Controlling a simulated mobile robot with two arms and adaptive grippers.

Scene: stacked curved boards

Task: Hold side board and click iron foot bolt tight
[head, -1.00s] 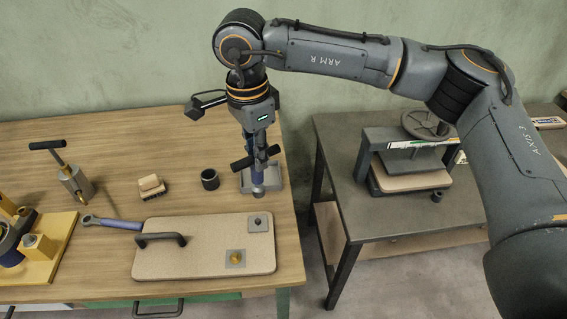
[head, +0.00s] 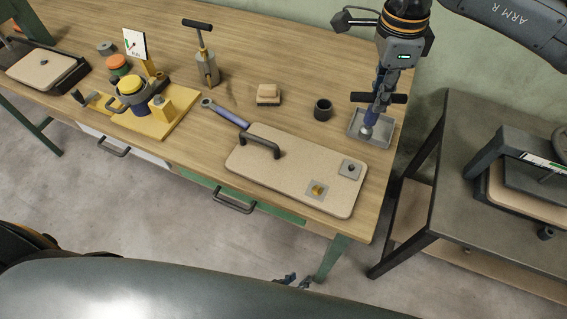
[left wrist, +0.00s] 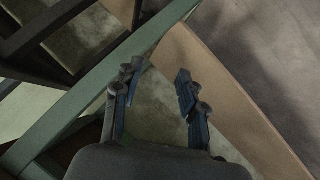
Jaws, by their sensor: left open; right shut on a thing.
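The tan side board (head: 290,170) lies flat on the wooden table, with a dark bar handle (head: 262,140) at its left end.
A blue-handled wrench (head: 224,112) lies by the board's left end. Behind the board are a small tan block (head: 268,94) and a dark cup (head: 323,110). A yellow fixture (head: 170,120) stands left. A dark press table (head: 440,190) stands right, across a gap.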

